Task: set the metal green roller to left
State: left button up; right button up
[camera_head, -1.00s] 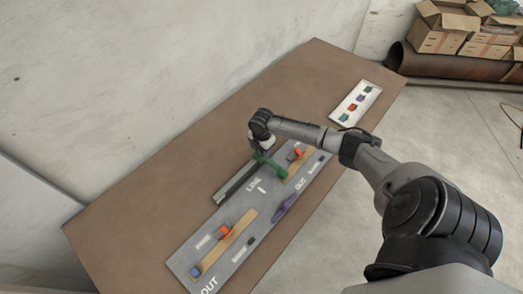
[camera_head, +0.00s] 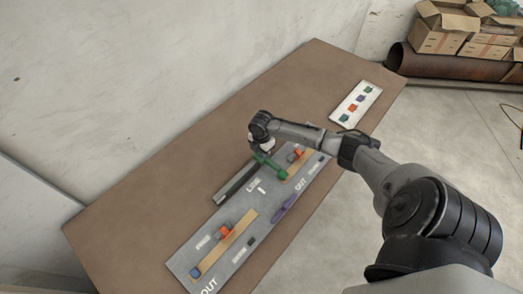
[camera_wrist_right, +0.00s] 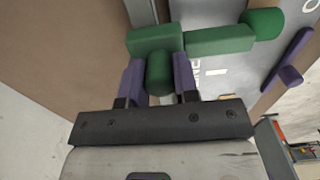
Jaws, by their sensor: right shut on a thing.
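The green roller (camera_head: 270,166) lies across the upper part of the grey panel, beside a dark rail and an orange block. My right gripper (camera_head: 262,149) is above its upper left end. In the right wrist view, my right gripper (camera_wrist_right: 159,78) is shut, with its two fingers on either side of a short green post. The post joins a green bar (camera_wrist_right: 220,41) that runs right to a round green end (camera_wrist_right: 265,22). How the green roller touches the panel is hard to tell. My left gripper is not in view.
The grey panel (camera_head: 236,217) carries a dark rail (camera_head: 235,183), orange blocks (camera_head: 225,230) on tan strips, a blue block (camera_head: 195,272) and a purple piece (camera_head: 284,208). A white board (camera_head: 340,117) with coloured pieces lies at the upper right. The brown table (camera_head: 150,190) is otherwise bare.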

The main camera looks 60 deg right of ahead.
grip_shut()
jog(key=shift+a, duration=0.1)
jog(key=shift+a+r+p, duration=0.15)
jog(key=shift+a+p, duration=0.2)
jog(key=shift+p, duration=0.05)
jog(key=a+p, duration=0.1)
jog(key=a, duration=0.1)
jog(key=w+a+p, duration=0.1)
jog(key=a, duration=0.2)
jog(key=w+a+p, duration=0.1)
jog(key=a+p, duration=0.1)
jog(key=a, duration=0.1)
jog(key=shift+a+r, duration=0.2)
jog(key=a+p, duration=0.1)
jog(key=a, duration=0.2)
jog(key=w+a, duration=0.1)
jog(key=a, duration=0.2)
jog(key=w+a+p, duration=0.1)
jog(key=a, duration=0.2)
jog(key=shift+a+f+p, duration=0.2)
jog(key=shift+a+p, duration=0.15)
jog(key=shift+a, duration=0.05)
jog(key=shift+a+f, duration=0.1)
jog(key=shift+a, duration=0.35)
